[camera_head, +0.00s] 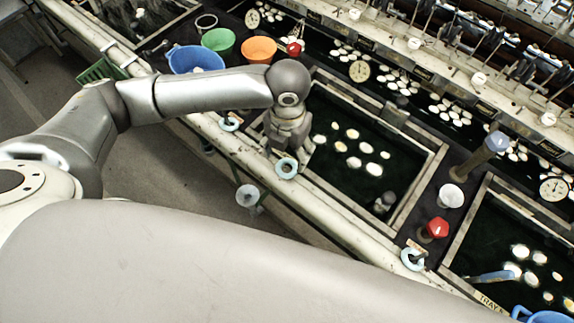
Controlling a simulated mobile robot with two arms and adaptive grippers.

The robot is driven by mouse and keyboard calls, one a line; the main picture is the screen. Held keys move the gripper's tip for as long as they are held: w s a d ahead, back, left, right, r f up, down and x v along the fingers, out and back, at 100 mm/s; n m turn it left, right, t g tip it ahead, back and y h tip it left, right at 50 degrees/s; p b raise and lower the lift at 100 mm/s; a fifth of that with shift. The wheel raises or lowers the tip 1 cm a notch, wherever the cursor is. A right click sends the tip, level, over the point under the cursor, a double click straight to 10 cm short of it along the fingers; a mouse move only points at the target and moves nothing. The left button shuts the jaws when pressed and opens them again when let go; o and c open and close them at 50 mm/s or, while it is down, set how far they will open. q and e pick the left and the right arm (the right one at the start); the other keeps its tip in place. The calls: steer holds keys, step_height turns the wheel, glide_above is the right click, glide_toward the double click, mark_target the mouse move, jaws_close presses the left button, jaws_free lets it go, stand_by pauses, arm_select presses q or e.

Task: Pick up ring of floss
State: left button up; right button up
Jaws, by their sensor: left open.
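A pale blue ring of floss (287,169) lies on the front ledge of the middle basin. My left gripper (291,152) points down right at this ring, with its jaws open and its tips just behind or over the ring; I cannot tell whether they touch it. A second pale blue ring (229,125) lies on the ledge to the left. A third ring (412,259) lies on the ledge at the lower right. My right gripper does not show.
The middle basin (430,180) holds dark water with several pale cocoons. Blue (196,59), green (218,41) and orange (258,49) bowls stand behind my left arm. A red knob (437,227) and a white cup (451,196) stand between the basins.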

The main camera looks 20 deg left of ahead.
mark_target(279, 170)
arm_select(q)
steer(key=f+p, duration=0.1)
steer(key=f, duration=0.2)
steer(key=f+p, duration=0.1)
steer(key=f, duration=0.2)
steer(key=shift+w+d+f, duration=0.1)
steer(key=shift+d+f, duration=0.1)
steer(key=shift+f, duration=0.4)
steer(key=c, duration=0.5)
